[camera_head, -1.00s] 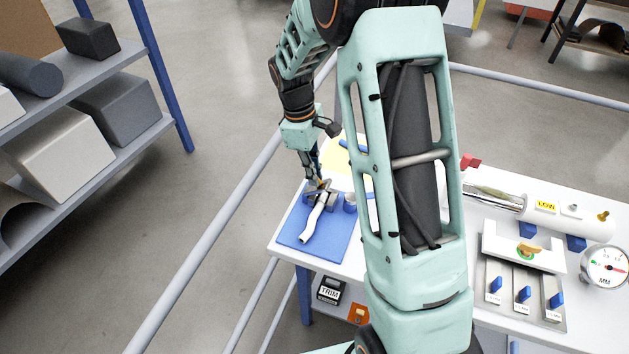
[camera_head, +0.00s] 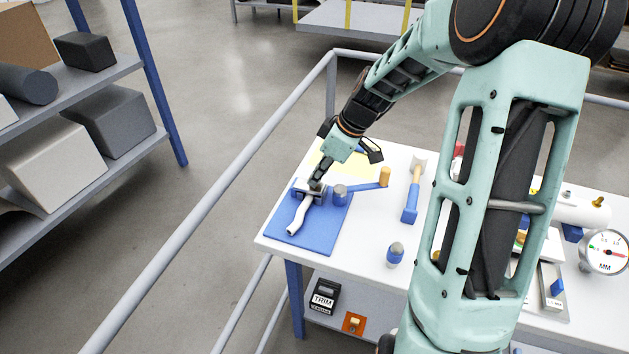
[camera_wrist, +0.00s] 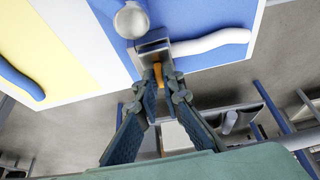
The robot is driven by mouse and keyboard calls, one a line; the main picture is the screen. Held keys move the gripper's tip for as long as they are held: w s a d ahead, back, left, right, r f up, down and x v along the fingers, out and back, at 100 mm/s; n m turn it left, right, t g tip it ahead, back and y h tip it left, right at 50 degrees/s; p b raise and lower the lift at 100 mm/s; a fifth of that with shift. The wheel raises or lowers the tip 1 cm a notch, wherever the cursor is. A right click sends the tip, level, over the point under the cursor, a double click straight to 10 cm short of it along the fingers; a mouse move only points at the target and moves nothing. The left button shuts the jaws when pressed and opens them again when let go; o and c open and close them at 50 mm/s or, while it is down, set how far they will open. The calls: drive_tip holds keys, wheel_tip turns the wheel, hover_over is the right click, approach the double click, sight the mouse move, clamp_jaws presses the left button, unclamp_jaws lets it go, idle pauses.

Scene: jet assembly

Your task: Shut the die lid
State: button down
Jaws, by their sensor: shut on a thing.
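The grey metal die (camera_head: 310,193) sits on a blue mat (camera_head: 318,235) at the left end of the white table. It also shows in the wrist view (camera_wrist: 152,48). A white curved bar (camera_head: 297,216) runs out from the die over the mat. My gripper (camera_head: 317,182) is down at the die from above. In the wrist view its two fingers (camera_wrist: 160,82) close around a small orange tab (camera_wrist: 158,74) at the die's edge, which looks like the lid's tab. The lid itself is mostly hidden, and I cannot tell its angle.
A round-topped metal post (camera_head: 340,192) stands close right of the die, beside a blue bar with a wooden knob (camera_head: 384,177). A rail (camera_head: 215,185) runs left of the table.

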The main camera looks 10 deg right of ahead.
drive_tip(key=shift+d+f+t+y+b, duration=0.15)
drive_tip(key=shift+t+y+b, duration=0.15)
drive_tip(key=shift+b, duration=0.15)
drive_tip(key=c, duration=2.1)
unclamp_jaws()
drive_tip(key=v, duration=1.2)
